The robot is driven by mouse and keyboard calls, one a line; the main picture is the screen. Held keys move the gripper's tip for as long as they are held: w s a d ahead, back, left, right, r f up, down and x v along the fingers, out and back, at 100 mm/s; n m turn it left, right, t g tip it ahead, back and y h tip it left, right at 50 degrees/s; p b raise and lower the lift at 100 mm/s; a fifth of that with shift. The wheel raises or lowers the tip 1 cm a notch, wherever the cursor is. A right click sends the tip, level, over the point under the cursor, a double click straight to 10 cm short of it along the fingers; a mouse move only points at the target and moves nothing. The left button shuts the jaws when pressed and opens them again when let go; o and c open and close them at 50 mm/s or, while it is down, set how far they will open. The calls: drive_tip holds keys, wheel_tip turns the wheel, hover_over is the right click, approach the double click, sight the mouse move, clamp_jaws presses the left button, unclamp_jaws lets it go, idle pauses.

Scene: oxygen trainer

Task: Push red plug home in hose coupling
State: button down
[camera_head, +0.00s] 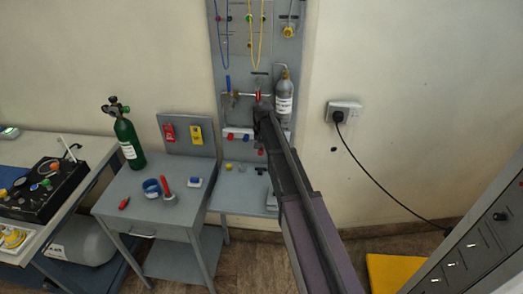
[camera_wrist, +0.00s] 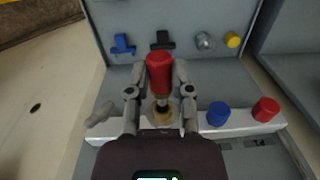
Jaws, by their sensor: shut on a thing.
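The red plug (camera_wrist: 159,73) is a red cylinder with a narrow pale stem, seen in the wrist view between the two fingers of my gripper (camera_wrist: 159,82). My gripper is shut on it. The stem points at a brass, ring-shaped hose coupling (camera_wrist: 164,114) just below in the picture, in line with the plug. How deep the stem sits in the coupling cannot be told, as my gripper partly covers it. In the head view, my gripper (camera_head: 262,107) is in front of the grey wall panel, and my arm hides the coupling.
A pale bar carries a blue cap (camera_wrist: 218,113) and a red cap (camera_wrist: 265,109) right of my gripper. Blue and black fittings stand on the grey surface beyond. In the head view, a grey cylinder (camera_head: 284,98) is close right of my gripper; a green cylinder (camera_head: 129,140) stands on the left table.

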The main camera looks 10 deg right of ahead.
drive_tip(key=shift+w+d, duration=0.25)
drive_tip(key=shift+w, duration=0.45)
drive_tip(key=shift+w+d, duration=0.2)
drive_tip(key=shift+w, duration=0.45)
idle(0.6)
drive_tip(key=shift+c, duration=2.2)
unclamp_jaws()
drive_tip(key=shift+s, duration=0.1)
